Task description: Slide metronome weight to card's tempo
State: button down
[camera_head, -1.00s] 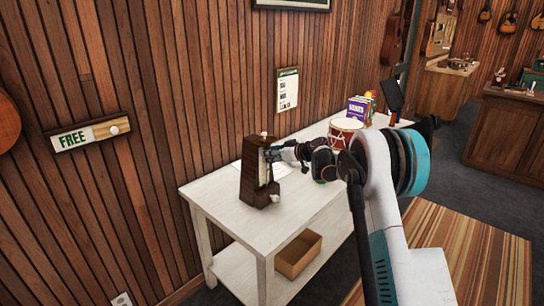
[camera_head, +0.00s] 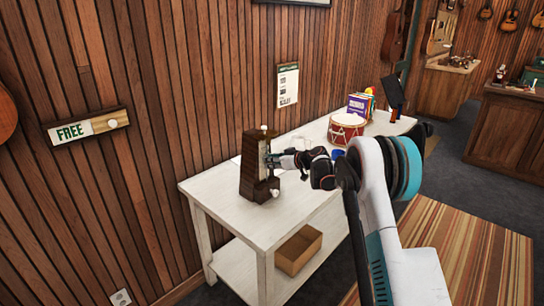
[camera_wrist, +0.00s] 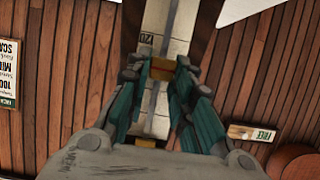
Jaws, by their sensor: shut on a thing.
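The metronome (camera_head: 254,170) is a dark wooden pyramid standing on the near-left end of the white table. In the wrist view its pale scale plate (camera_wrist: 155,124) shows behind a thin grey rod (camera_wrist: 155,100), with a small dark marking near the fingertips. My gripper (camera_wrist: 163,68) is shut on the brass-coloured weight (camera_wrist: 161,66) at the rod. In the head view my gripper (camera_head: 271,158) reaches the metronome's right-hand face, and the weight is too small to make out there. I cannot identify the tempo card or read a tempo.
The white table (camera_head: 225,205) also holds a red drum (camera_head: 346,128) and books (camera_head: 360,105) farther back. An open cardboard box (camera_head: 298,250) sits on its lower shelf. A wooden wall with a poster (camera_head: 288,85) and a FREE sign (camera_head: 88,128) runs behind.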

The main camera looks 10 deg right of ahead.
jog(key=shift+f, duration=0.2)
jog(key=c, duration=1.4)
grip_release()
jog(key=shift+c, duration=0.2)
jog(key=shift+d, duration=0.1)
jog(key=v, duration=1.2)
jog(key=shift+f, duration=0.1)
